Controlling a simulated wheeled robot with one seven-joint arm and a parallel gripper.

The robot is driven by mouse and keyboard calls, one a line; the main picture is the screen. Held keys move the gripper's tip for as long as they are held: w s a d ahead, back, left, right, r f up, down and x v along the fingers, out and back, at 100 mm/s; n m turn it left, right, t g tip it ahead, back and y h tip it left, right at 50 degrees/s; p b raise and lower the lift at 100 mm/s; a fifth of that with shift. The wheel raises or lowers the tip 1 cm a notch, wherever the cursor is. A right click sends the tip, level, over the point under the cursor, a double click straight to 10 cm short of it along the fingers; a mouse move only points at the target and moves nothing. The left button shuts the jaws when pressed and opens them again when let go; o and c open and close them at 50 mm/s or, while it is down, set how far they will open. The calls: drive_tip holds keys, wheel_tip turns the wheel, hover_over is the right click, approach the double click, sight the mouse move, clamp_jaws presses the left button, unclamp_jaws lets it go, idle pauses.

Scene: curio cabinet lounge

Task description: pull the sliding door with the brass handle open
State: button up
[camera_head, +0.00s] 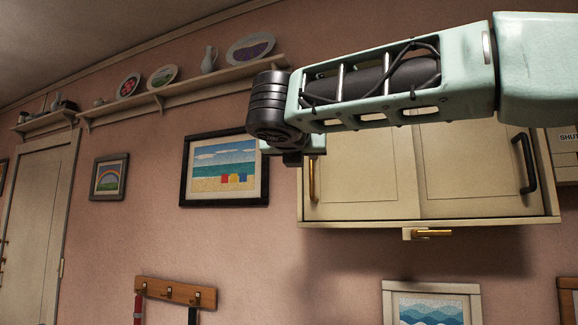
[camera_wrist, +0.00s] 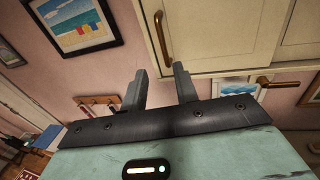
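A cream wall cabinet (camera_head: 470,222) has two sliding doors. The left sliding door (camera_head: 375,180) carries an upright brass handle (camera_head: 312,180) near its left edge. My arm covers the upper part of this door. In the wrist view, the brass handle (camera_wrist: 162,38) stands on the left door (camera_wrist: 215,35), beyond my fingertips and roughly in line with the gap between them. My gripper (camera_wrist: 160,73) is open, with its two fingers apart and nothing between them. It appears apart from the handle. In the head view the fingers are mostly hidden by my wrist.
The right sliding door (camera_head: 470,165) has a black handle (camera_head: 525,163). A brass lever (camera_head: 430,234) projects below the cabinet. A beach picture (camera_head: 225,168) hangs to its left, under a shelf (camera_head: 180,88) with plates. A hook rail (camera_head: 176,292) is lower left.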

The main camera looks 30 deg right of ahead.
drive_tip(key=r, duration=0.1)
drive_tip(key=p, duration=0.6)
approach(311, 164)
drive_tip(key=x, duration=0.9)
drive_tip(key=shift+w+d, duration=0.15)
drive_tip(key=shift+w, duration=0.1)
drive_tip(key=shift+w+d, duration=0.4)
drive_tip(key=shift+w, duration=0.05)
drive_tip(key=shift+f, duration=0.1)
clamp_jaws()
